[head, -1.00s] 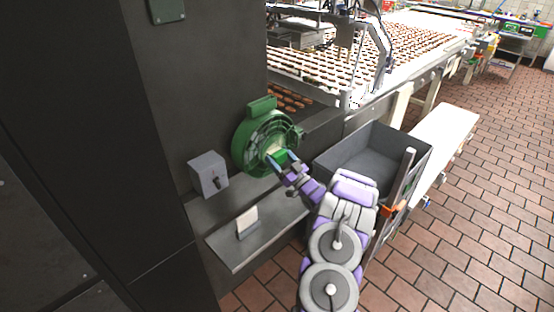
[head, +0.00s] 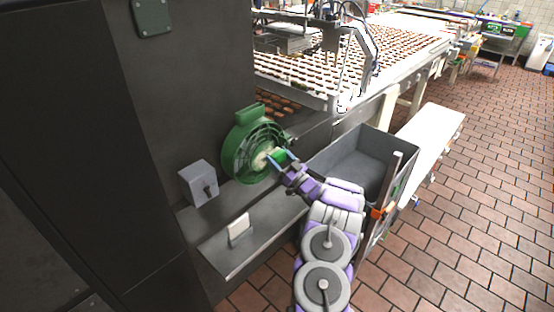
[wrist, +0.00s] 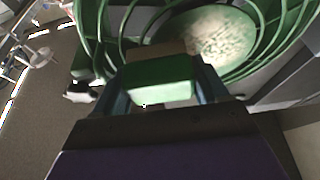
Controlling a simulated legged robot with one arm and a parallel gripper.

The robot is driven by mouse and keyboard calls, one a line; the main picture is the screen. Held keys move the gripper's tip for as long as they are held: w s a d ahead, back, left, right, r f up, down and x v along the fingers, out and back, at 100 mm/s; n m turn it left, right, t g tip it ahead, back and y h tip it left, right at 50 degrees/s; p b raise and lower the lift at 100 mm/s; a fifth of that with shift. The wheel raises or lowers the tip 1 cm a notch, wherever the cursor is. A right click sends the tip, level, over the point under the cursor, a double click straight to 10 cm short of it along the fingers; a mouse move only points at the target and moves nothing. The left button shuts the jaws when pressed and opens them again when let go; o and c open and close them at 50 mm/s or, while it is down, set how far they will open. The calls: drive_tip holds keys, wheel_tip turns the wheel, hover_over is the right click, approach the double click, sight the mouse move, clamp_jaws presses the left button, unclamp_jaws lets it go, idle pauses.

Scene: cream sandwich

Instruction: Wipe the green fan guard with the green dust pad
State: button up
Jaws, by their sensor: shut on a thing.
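The green fan guard (head: 240,158) stands upright against the dark machine wall, with curved bars and a pale, dusty-looking centre. It fills the upper part of the wrist view (wrist: 259,30), and its pale centre shows to the right of the pad. My gripper (head: 277,160) is at the front of the guard, near its centre right. It is shut on the green dust pad (wrist: 158,80), which has a tan far side turned to the guard. The pad is very close to the bars. I cannot tell whether it touches them.
A grey box with a dark knob (head: 198,184) is left of the guard. A metal shelf (head: 260,236) below carries a white block in a holder (head: 239,228). A conveyor of brown biscuits (head: 300,75) lies behind.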

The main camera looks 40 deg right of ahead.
sight(254, 156)
drive_tip(key=shift+a+r+p, duration=0.1)
drive_tip(key=shift+r+p, duration=0.2)
drive_tip(key=shift+r, duration=0.35)
drive_tip(key=shift+a+p, duration=0.65)
drive_tip(key=shift+a, duration=1.1)
drive_tip(key=shift+s+a+p, duration=0.25)
drive_tip(key=shift+a+p, duration=0.15)
drive_tip(key=shift+a, duration=0.95)
drive_tip(key=shift+s+a+p, duration=0.2)
drive_tip(key=shift+a+p, duration=0.15)
drive_tip(key=shift+a, duration=1)
drive_tip(key=shift+w+r, duration=0.1)
drive_tip(key=shift+r, duration=0.55)
drive_tip(key=shift+w+d+p, duration=0.2)
drive_tip(key=shift+d+p, duration=0.1)
drive_tip(key=shift+d, duration=2)
drive_tip(key=shift+w+d+p, duration=0.15)
drive_tip(key=shift+d+p, duration=0.15)
drive_tip(key=shift+d, duration=1.95)
drive_tip(key=s+p, duration=0.3)
drive_tip(key=s, duration=0.3)
drive_tip(key=shift+d, duration=0.2)
drive_tip(key=shift+f, duration=0.1)
